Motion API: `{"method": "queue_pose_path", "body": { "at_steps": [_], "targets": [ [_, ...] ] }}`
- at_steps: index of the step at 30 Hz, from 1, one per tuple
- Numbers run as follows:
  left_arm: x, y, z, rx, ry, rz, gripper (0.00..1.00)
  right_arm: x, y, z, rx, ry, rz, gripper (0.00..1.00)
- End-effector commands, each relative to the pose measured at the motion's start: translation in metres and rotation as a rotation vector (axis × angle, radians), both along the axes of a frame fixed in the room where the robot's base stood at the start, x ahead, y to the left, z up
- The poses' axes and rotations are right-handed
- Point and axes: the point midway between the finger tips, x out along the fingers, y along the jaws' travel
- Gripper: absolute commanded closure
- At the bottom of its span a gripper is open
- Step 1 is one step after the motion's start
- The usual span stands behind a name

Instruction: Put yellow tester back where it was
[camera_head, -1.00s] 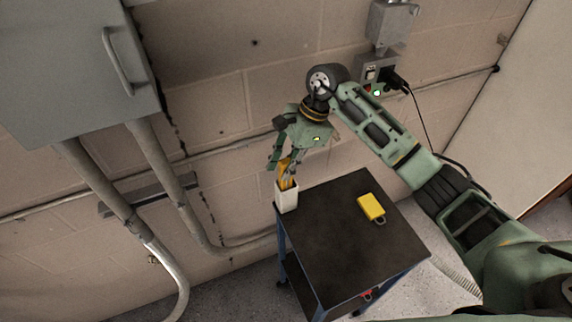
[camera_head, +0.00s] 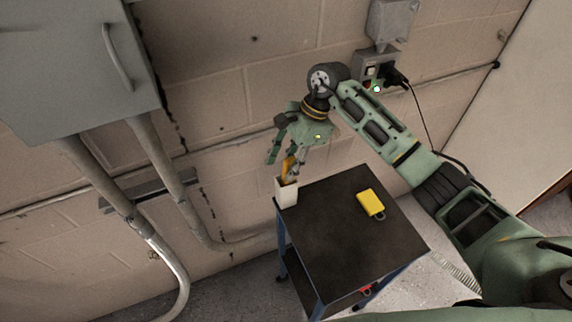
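A slim yellow-orange tester (camera_head: 288,168) stands in a white open-topped holder (camera_head: 286,194) at the far left corner of the cart top. Its lower part is hidden inside the holder. My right gripper (camera_head: 284,163) points down just above the holder. Its fingers look spread, the left one clear of the tester and the right one close beside it. Whether the right finger touches the tester I cannot tell. My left gripper is out of view.
The dark cart top (camera_head: 333,245) is mostly clear. A yellow block with a metal loop (camera_head: 370,204) lies on it at the right. A grey box (camera_head: 75,70) and conduits (camera_head: 150,165) are on the wall at left; a socket box (camera_head: 376,68) with a plugged cable is behind my arm.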

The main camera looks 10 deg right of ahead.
Motion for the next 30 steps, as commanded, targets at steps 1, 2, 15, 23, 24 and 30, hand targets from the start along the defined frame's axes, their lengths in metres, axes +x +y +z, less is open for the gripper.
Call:
{"method": "queue_pose_path", "body": {
  "at_steps": [1, 2, 15, 23, 24, 30],
  "targets": [
    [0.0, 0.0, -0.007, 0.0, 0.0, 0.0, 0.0, 0.002, -0.003, 0.004, -0.002, -0.007, 0.0, 0.62],
    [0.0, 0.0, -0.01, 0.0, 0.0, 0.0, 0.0, 0.003, -0.005, 0.008, -0.001, -0.008, 0.0, 0.62],
    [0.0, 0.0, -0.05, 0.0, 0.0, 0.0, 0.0, 0.01, -0.037, 0.087, -0.001, -0.005, -0.001, 0.62],
    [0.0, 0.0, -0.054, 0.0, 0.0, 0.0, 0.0, 0.01, -0.043, 0.104, -0.001, -0.002, -0.001, 0.62],
    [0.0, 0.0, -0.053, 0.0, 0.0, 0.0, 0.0, 0.01, -0.043, 0.104, -0.001, -0.002, -0.001, 0.62],
    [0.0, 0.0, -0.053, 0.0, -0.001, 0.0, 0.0, 0.01, -0.043, 0.104, 0.0, -0.002, -0.001, 0.62]
  ]
}}
